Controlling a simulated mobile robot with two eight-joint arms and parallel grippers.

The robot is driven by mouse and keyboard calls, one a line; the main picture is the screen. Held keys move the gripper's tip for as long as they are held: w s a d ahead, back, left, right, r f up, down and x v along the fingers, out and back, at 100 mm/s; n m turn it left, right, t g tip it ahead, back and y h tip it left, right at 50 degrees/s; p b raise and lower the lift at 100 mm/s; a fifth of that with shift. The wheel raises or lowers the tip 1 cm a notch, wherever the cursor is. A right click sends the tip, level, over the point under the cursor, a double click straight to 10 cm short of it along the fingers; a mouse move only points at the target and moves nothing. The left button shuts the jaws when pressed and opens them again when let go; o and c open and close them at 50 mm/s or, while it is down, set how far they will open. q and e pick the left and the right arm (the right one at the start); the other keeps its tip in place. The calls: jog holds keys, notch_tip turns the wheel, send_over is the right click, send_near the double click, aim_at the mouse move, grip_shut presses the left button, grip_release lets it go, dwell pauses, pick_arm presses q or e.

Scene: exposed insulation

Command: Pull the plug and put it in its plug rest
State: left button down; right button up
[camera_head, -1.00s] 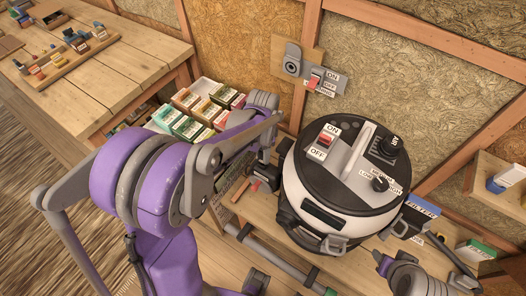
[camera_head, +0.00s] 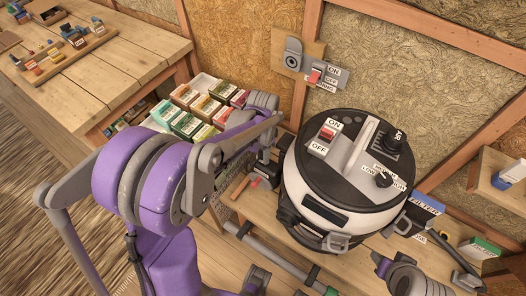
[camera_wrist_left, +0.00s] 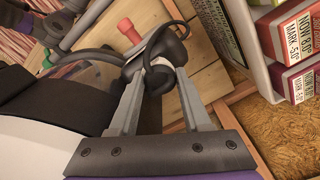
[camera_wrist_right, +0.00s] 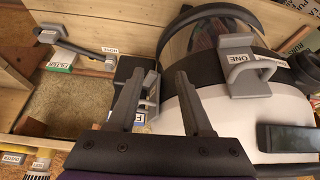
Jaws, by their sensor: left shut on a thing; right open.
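In the left wrist view, my left gripper (camera_wrist_left: 160,85) is shut on a dark plug (camera_wrist_left: 165,50) with a black looped cable. In the head view, this gripper is low beside the left side of the vacuum, largely hidden by my purple arm, and the plug is hard to make out. The grey wall socket (camera_head: 293,56) on its wooden board has no plug in it. My right gripper (camera_wrist_right: 157,85) is open and empty near the vacuum's side in the right wrist view. I cannot clearly identify the plug rest.
A black and white vacuum (camera_head: 345,175) stands on the bench. A red switch (camera_head: 315,75) is beside the socket. A white tray of boxes (camera_head: 204,82) stands left of the vacuum. A filter box (camera_head: 484,247) is at right. A side table (camera_head: 125,65) is at far left.

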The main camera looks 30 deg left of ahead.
pick_arm(q)
jog(key=shift+c, duration=1.4)
grip_release()
notch_tip(320, 180, up, 11)
jog(key=shift+f+p, duration=0.1)
jog(key=shift+p, duration=0.45)
jog(key=s+d+n+t+p, duration=0.1)
jog(key=s+d+n+t, duration=0.1)
jog(key=s, duration=0.5)
jog(key=s+d+n+t, duration=0.3)
jog(key=s+d+n, duration=0.2)
jog(key=s, duration=0.3)
jog(key=shift+s+f+p, duration=0.15)
jog(key=shift+s+p, duration=0.1)
jog(key=shift+p, duration=0.15)
